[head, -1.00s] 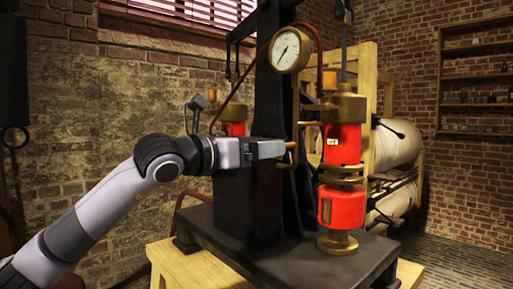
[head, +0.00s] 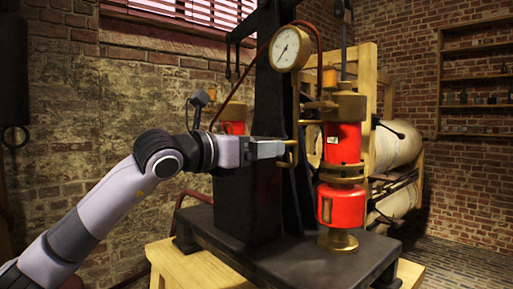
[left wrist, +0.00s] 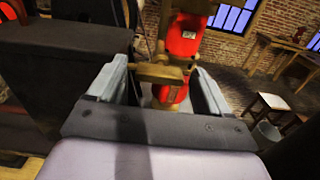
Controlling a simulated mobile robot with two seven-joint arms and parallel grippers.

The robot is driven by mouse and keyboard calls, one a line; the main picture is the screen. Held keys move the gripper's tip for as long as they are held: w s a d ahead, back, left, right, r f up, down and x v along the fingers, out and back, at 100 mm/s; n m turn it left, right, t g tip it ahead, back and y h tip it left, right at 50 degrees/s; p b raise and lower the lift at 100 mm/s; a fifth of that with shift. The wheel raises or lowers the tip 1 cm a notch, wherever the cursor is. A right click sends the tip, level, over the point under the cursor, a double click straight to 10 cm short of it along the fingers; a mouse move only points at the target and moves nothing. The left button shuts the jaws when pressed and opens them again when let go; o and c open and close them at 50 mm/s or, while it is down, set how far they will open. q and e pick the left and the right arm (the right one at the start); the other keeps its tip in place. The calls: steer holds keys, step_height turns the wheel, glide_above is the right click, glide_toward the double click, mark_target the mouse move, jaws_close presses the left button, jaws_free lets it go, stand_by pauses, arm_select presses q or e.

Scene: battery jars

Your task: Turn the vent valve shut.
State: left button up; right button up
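Two red jars with brass fittings stand at a black press frame: the near jar (head: 342,205) on the right, another (head: 234,127) partly hidden behind the frame. A brass handle, apparently the vent valve (head: 293,153), sticks out left of the near jar. My left gripper (head: 284,149) reaches it from the left. In the left wrist view, the gripper's fingers (left wrist: 158,88) stand wide apart, with the brass handle (left wrist: 156,73) between them and the red jar (left wrist: 184,38) behind. I see no finger clearly pressing on the handle. My right gripper is not in view.
A round gauge (head: 291,48) hangs above the handle. The black press column (head: 268,90) stands close behind my left gripper. The black base plate (head: 310,262) lies below on a wooden stand (head: 190,268). Large pale rolls (head: 396,147) are at the right.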

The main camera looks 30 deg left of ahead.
arm_select(q)
steer(key=b+v, duration=0.1)
steer(key=v, duration=0.6)
steer(key=shift+b, duration=0.35)
stand_by(0.5)
